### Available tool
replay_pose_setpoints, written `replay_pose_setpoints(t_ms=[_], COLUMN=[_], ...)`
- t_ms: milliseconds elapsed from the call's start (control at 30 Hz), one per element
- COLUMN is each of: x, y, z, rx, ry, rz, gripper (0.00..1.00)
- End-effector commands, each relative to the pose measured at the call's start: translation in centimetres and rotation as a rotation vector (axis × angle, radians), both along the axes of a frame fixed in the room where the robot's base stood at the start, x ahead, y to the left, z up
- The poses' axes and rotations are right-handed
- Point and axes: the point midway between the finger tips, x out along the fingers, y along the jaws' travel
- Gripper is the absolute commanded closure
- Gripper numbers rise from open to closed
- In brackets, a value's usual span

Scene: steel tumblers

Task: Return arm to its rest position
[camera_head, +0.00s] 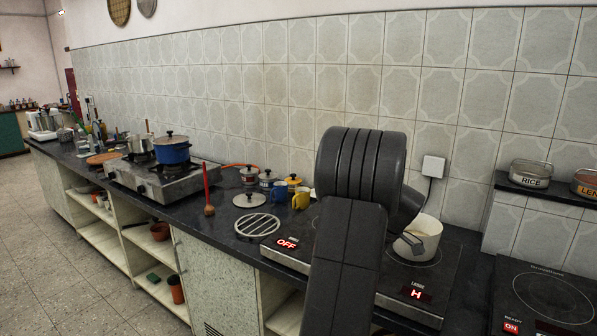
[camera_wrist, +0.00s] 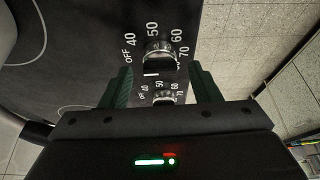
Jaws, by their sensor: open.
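My arm (camera_head: 345,255) rises in the middle of the head view, in front of the counter and cooktops, and bends toward the white pot (camera_head: 428,236). The arm hides the gripper in that view. In the wrist view, my gripper (camera_wrist: 160,68) is open, with two dark green fingers spread apart. A black dial knob (camera_wrist: 160,58) marked OFF, 40, 50, 60 and 70 shows between and beyond the fingertips. A smaller similar dial (camera_wrist: 164,99) shows nearer the palm. Nothing is held; I cannot tell whether the fingers touch the knob.
Two induction cooktops stand by the arm, one showing OFF (camera_head: 287,243) and one showing H (camera_head: 417,293). Another cooktop (camera_head: 545,300) reads ON at the right. A RICE tin (camera_head: 530,180) sits on a shelf. A blue pot (camera_head: 172,152) stands on the gas stove. Open floor (camera_head: 60,250) lies left.

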Motion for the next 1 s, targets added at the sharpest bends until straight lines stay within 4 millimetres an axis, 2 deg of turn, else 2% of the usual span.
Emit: replay_pose_setpoints(t_ms=[567, 767, 1000], x=[0.0, -0.6, -1.6], y=[-0.1, -1.1, -2.6], z=[0.1, 3.0, 7.5], rx=[0.000, -0.002, -0.001], ry=[-0.001, -0.005, -0.004], rz=[0.002, -0.001, -0.001], gripper=[0.44, 0.44, 0.44])
